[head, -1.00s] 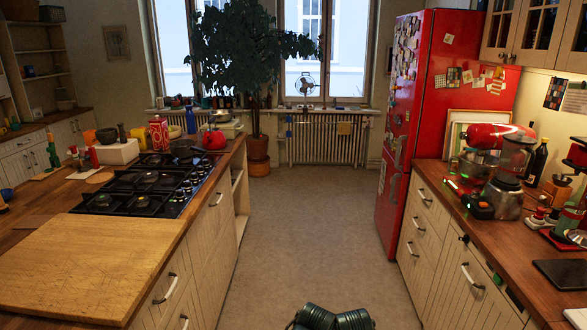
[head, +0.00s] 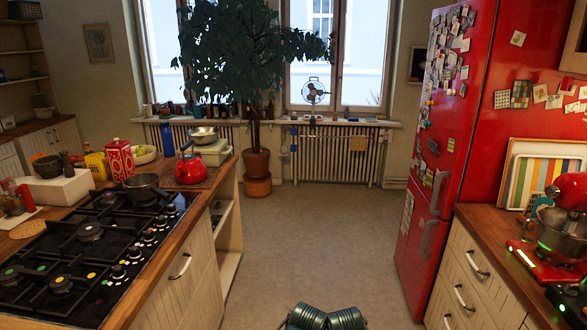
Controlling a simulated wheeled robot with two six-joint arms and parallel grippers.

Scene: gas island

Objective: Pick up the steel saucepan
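A grey metal saucepan (head: 145,186) stands on the far right part of the black gas hob (head: 75,262), on the island at the left. Its handle points to the right. A shiny steel pan or bowl (head: 203,136) sits on a pale box farther back, near the window; I cannot tell its exact kind. Neither of my grippers is in view. Only a dark green part of my own body shows at the bottom middle.
A red kettle (head: 191,168) stands on the island's far end, behind and right of the saucepan. The floor (head: 300,235) is clear between the island and the red fridge (head: 432,160).

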